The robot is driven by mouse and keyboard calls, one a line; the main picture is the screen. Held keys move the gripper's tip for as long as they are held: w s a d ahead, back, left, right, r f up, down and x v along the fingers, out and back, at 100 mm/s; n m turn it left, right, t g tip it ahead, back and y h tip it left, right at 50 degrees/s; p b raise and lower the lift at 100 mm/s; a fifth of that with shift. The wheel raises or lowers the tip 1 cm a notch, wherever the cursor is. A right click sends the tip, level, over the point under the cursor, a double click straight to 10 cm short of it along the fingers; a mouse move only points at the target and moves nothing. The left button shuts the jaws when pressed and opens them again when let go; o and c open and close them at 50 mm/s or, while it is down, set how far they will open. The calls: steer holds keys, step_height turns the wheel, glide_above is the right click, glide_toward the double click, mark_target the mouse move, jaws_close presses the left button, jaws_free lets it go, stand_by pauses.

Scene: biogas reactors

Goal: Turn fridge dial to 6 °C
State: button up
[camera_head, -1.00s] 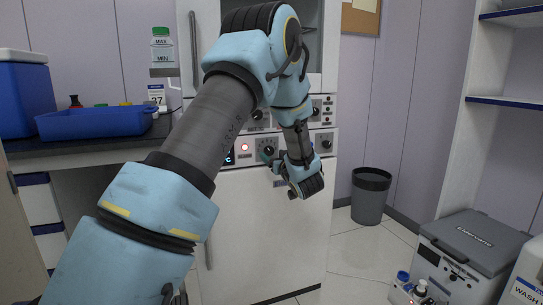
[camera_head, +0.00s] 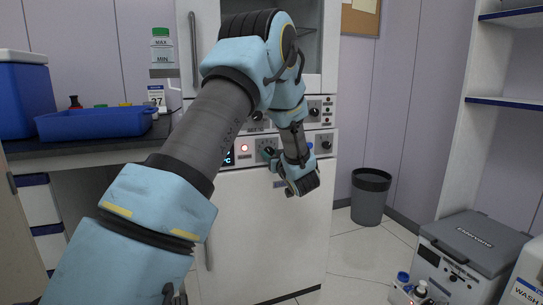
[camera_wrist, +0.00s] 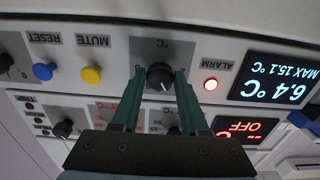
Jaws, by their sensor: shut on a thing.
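The fridge dial (camera_wrist: 160,75) is a round black knob with a pale pointer line, under a °C mark on the white panel. The wrist view is upside down. My gripper (camera_wrist: 159,80) has its two green fingers on either side of the dial, shut on it. The lit display (camera_wrist: 275,83) reads 6.4 °C, with MAX 15.1 °C.
Beside the dial are a red alarm light (camera_wrist: 211,84), a yellow MUTE button (camera_wrist: 91,75) and a blue RESET button (camera_wrist: 45,71). A second control row has a red OFF display (camera_wrist: 245,128). A grey bin (camera_head: 370,197) stands right of the fridge.

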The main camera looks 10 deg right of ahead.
jaws_close()
steer(key=shift+r+p, duration=0.1)
steer(key=shift+p, duration=0.3)
steer(key=m+p, duration=0.4)
steer(key=shift+r, duration=0.15)
steer(key=m+p, duration=0.3)
steer(key=shift+m, duration=0.3)
steer(key=shift+a+m+p, duration=0.1)
steer(key=shift+m+p, duration=1.45)
steer(key=shift+m, duration=0.45)
steer(key=shift+f, duration=0.2)
steer(key=o, duration=0.9)
jaws_free()
